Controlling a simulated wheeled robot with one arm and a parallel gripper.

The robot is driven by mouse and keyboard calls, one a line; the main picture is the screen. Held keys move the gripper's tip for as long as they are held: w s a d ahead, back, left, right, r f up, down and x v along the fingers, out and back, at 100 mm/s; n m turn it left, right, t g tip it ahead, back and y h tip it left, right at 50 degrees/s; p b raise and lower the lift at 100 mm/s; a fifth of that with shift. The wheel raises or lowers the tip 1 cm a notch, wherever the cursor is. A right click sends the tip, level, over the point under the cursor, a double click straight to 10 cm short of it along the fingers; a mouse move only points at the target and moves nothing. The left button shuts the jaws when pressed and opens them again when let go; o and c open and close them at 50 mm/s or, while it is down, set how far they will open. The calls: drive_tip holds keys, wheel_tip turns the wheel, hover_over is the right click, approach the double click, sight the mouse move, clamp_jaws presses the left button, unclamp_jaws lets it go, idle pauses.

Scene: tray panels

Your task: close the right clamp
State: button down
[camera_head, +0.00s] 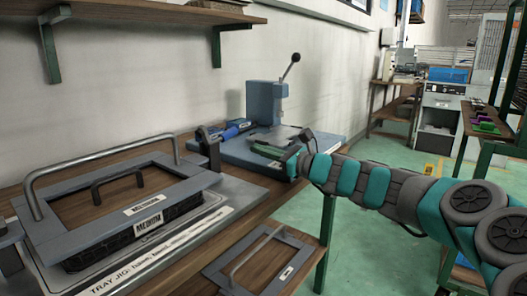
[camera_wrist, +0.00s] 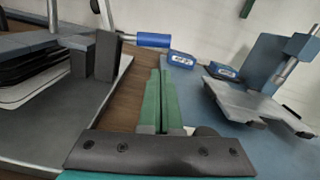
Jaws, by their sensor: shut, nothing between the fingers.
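The right clamp (camera_head: 210,146) is a dark grey block at the right edge of the tray jig (camera_head: 232,205). Its blue handle (camera_wrist: 153,40) sticks out sideways to the right, away from the jig, so the clamp looks open. In the wrist view the clamp's grey block (camera_wrist: 107,57) stands at the upper left. My gripper (camera_head: 258,149) is to the right of the clamp, apart from it. Its green fingers (camera_wrist: 160,75) are shut and empty, pointing toward the handle and just short of it in the picture. A grey frame marked MEDIUM (camera_head: 150,225) sits on the jig.
A blue press (camera_head: 265,105) with a black-knobbed lever stands behind my gripper. Two labelled blue blocks (camera_wrist: 181,60) lie near its base. A loose grey frame with a handle (camera_head: 262,262) lies at the front of the bench. A shelf (camera_head: 140,12) overhangs the left.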

drive_tip(key=x, duration=0.7)
drive_tip(key=shift+r, duration=0.1)
drive_tip(key=shift+r+n, duration=0.2)
drive_tip(key=shift+n, duration=0.2)
drive_tip(key=shift+r+n, duration=0.25)
drive_tip(key=shift+n, duration=0.05)
drive_tip(key=s+a+r+n+b, duration=0.1)
drive_tip(key=s+r+n+b, duration=0.1)
drive_tip(key=n, duration=0.5)
drive_tip(key=s+a+r+n+g+b, duration=0.1)
drive_tip(key=s+a+r+n+b, duration=0.1)
drive_tip(key=r+n+b, duration=0.2)
drive_tip(key=shift+r+n, duration=1.1)
drive_tip(key=shift+n, duration=0.4)
drive_tip(key=shift+s+a, duration=0.15)
